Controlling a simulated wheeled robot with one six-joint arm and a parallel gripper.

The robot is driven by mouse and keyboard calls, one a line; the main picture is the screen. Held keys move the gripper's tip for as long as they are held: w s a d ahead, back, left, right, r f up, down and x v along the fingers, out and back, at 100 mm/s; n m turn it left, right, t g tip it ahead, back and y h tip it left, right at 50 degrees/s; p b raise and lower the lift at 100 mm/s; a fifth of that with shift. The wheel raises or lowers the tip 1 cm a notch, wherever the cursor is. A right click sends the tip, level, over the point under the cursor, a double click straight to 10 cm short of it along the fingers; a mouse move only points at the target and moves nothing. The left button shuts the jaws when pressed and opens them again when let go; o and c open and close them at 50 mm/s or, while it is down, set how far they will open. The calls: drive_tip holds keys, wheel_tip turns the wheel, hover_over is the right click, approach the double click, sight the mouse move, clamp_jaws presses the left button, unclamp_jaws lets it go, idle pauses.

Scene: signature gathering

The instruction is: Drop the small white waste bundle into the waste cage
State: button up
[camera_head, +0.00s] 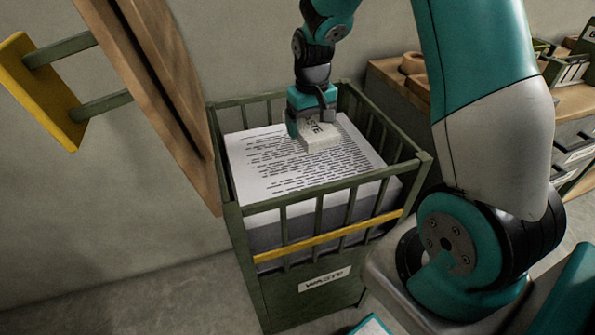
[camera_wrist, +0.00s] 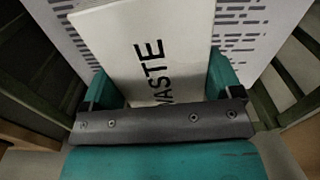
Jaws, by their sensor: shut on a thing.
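The small white waste bundle (camera_head: 320,138) is a flat block marked "WASTE" in black. My gripper (camera_head: 312,122) is shut on it, with one finger on each side, inside the top of the waste cage. The bundle also fills the upper middle of the wrist view (camera_wrist: 150,45), between the teal fingers (camera_wrist: 165,90).
A wooden panel (camera_head: 150,90) with a yellow bar (camera_head: 42,92) on green brackets stands left of the cage. A wooden bench (camera_head: 575,105) with drawers and small racks is at the right. Bare floor (camera_head: 190,290) lies front left.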

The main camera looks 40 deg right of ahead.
wheel_tip(320, 180, down, 2)
drive_tip(key=shift+f+b, duration=0.25)
drive_tip(key=shift+b, duration=0.45)
drive_tip(key=o, duration=0.8)
drive_tip(key=shift+r, duration=0.15)
wheel_tip(320, 180, up, 17)
drive_tip(key=p, duration=0.2)
drive_tip(key=shift+r, duration=0.1)
